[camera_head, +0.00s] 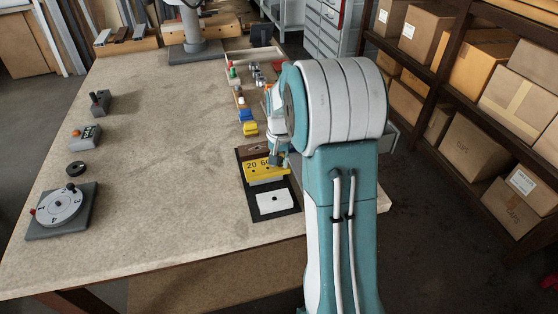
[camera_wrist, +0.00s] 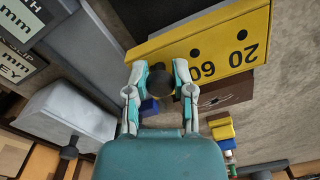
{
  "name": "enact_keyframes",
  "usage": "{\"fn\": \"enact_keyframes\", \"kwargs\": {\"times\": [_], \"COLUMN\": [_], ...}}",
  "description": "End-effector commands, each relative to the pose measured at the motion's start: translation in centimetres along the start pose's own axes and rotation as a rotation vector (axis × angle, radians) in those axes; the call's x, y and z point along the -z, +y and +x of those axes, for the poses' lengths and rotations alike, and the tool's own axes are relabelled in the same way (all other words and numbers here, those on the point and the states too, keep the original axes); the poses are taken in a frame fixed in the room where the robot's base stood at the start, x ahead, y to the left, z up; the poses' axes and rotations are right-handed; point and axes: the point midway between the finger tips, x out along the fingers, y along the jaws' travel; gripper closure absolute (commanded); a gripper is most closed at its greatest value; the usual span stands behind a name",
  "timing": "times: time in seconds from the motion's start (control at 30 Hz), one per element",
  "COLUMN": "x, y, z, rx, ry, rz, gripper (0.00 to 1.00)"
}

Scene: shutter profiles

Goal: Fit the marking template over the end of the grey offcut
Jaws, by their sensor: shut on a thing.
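The marking template is a yellow plate (camera_head: 262,170) marked 20 and 60, over the dark mat at the table's right side. In the wrist view the yellow template (camera_wrist: 222,28) lies just beyond the fingertips, with dark holes beside its numbers. My gripper (camera_wrist: 160,80) is closed around a round dark knob (camera_wrist: 160,83) at the template's edge. My arm hides part of the template in the head view. I cannot clearly tell the grey offcut from the grey surfaces around it; any part under the template is hidden.
A white plate with a dark hole (camera_head: 275,203) lies on the dark mat (camera_head: 256,217) in front of the template. Yellow (camera_head: 250,129) and blue (camera_head: 246,115) blocks stand behind. A dial (camera_head: 61,207) sits far left. The table's middle is clear.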

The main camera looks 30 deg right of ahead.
Motion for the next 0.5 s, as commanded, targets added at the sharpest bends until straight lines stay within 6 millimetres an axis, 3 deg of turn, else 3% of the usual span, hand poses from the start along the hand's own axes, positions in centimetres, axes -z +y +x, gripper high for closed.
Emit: {"fn": "enact_keyframes", "kwargs": {"times": [0.5], "x": [0.01], "y": [0.01], "z": [0.50], "rx": [0.000], "ry": [-0.001], "rz": [0.000], "gripper": [1.00]}}
